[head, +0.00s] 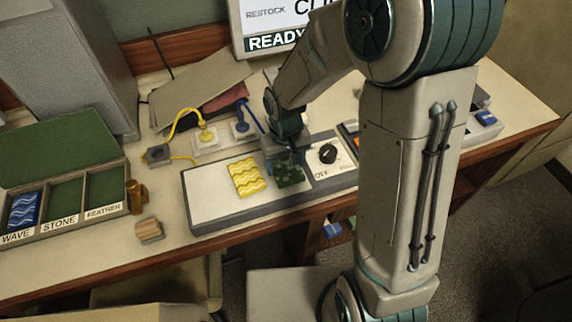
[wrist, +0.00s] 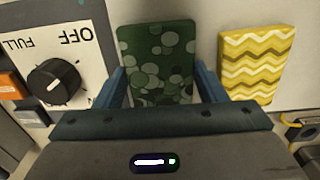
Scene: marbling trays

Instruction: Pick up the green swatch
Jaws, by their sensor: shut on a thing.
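The green swatch, dark green with paler round spots, is between the fingers of my gripper (wrist: 160,95) in the wrist view. The green swatch (head: 291,176) also shows in the head view, under my gripper (head: 283,160), over the right part of the white panel. My gripper is shut on it, one blue finger at each side. The swatch's near end is hidden behind the gripper body in the wrist view. I cannot tell whether it touches the panel.
A yellow wavy swatch (head: 246,178) lies on the white panel (head: 212,205) beside the green one. A black knob (head: 328,154) is close on the right. A sorting box (head: 70,222) with labelled compartments stands at left, a blue swatch (head: 24,210) in WAVE. Cabled plugs (head: 206,136) stand behind.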

